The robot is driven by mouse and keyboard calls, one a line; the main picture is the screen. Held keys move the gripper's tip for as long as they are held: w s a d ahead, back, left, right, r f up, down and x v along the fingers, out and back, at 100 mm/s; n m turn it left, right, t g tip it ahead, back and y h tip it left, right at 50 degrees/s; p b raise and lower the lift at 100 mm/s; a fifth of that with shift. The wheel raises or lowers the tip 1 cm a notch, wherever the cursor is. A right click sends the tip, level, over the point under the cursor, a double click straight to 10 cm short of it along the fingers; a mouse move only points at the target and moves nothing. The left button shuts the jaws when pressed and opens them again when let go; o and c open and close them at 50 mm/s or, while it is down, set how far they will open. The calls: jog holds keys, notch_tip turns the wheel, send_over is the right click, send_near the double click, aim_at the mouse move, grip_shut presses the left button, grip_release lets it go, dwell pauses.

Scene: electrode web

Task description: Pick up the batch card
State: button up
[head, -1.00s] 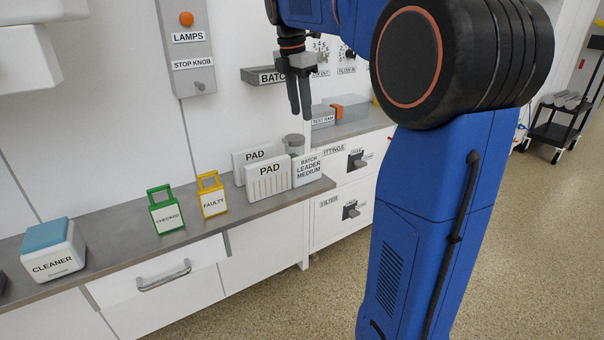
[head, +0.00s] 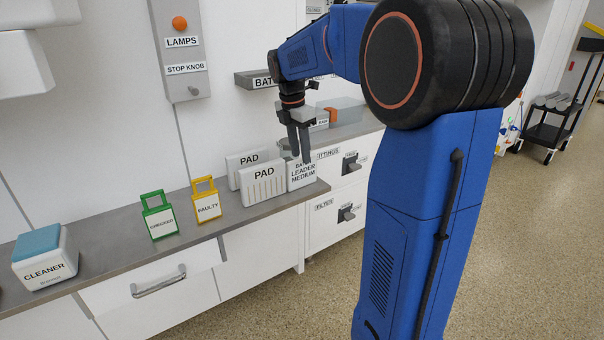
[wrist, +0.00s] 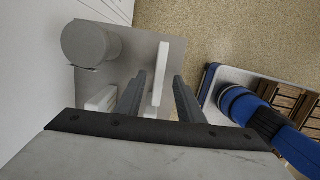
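The batch card is the white upright card lettered "BATCH LEADER MEDIUM" (head: 301,174), at the right end of the counter beside the front pad. My gripper (head: 300,158) points down over it, and its dark fingers hide part of the lettering. In the wrist view the fingers (wrist: 160,92) are apart, with the top edge of a white slab, seemingly the card (wrist: 163,72), between them. Both fingers look clear of it. How deep they reach around it I cannot tell.
Two white pads, front (head: 264,185) and back (head: 236,162), stand close left of the card. A grey cylinder (wrist: 88,42) stands behind, toward the wall. Yellow "FAULTY" (head: 207,206) and green "CHECKED" (head: 161,221) holders and a cleaner block (head: 45,265) are further left.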

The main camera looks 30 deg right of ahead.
aim_at(302, 172)
jog(key=shift+d+f, duration=0.2)
jog(key=shift+f, duration=0.9)
jog(key=shift+d+f, duration=0.15)
jog(key=shift+f, duration=0.9)
grip_shut()
